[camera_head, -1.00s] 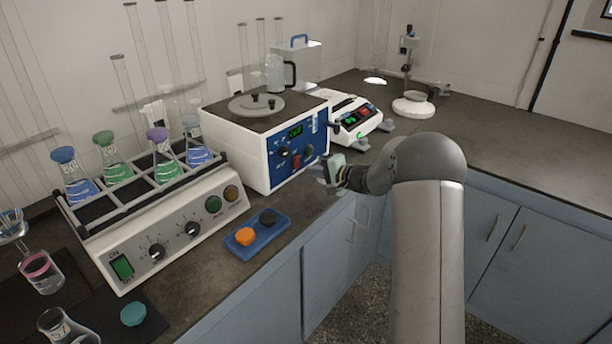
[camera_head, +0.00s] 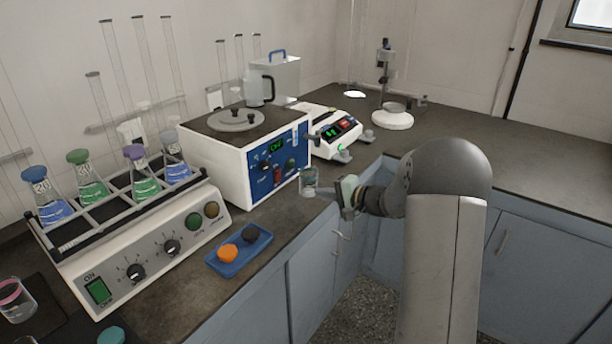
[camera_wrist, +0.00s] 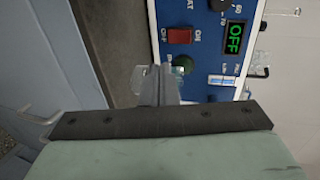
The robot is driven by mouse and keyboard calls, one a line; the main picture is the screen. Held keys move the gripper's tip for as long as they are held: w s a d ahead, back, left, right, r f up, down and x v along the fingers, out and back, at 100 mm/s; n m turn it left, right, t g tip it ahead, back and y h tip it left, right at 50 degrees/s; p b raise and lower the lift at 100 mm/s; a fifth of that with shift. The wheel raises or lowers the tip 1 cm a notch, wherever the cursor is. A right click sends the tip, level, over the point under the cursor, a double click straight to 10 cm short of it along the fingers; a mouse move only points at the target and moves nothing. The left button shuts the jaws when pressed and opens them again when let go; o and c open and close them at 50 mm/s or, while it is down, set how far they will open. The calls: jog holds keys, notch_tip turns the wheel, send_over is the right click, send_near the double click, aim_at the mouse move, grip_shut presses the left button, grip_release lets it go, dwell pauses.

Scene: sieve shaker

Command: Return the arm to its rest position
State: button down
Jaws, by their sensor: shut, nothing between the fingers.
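The sieve shaker is a white box with a blue front panel (camera_head: 257,176) and a round lid on top, in the middle of the head view. Its panel (camera_wrist: 205,62) also fills the upper middle of the wrist view, with a red switch, a green knob and a display reading OFF. My gripper (camera_head: 322,188) is at the counter's front edge, just right of the panel and apart from it. In the wrist view my fingers (camera_wrist: 158,82) are together, with nothing between them. A small clear glass piece shows beside the fingertips; its exact place is unclear.
A shaker with coloured flasks (camera_head: 140,240) stands at left, with a blue tray (camera_head: 238,262) holding an orange and a dark piece beside it. The counter (camera_head: 480,165) at right is clear. Cabinets lie below.

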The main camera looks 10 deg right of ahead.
jog(key=s+a+r+n+g+h+p, duration=0.1)
jog(key=s+a+r+n+g+p, duration=0.25)
jog(key=s+a, duration=0.5)
jog(key=s+a+r+n+g+p, duration=0.25)
jog(key=s+a+g, duration=0.3)
jog(key=s, duration=0.65)
jog(key=s+d+r+n+g+h+p, duration=0.1)
jog(key=s+h, duration=0.3)
jog(key=s, duration=0.6)
jog(key=s+d+r+n+g+h+p, duration=0.1)
jog(key=s+d+n+h+p, duration=0.1)
jog(key=s, duration=0.8)
jog(key=shift+d+r+n+h, duration=0.3)
jog(key=shift+d+n+h, duration=0.4)
jog(key=shift+h, duration=0.5)
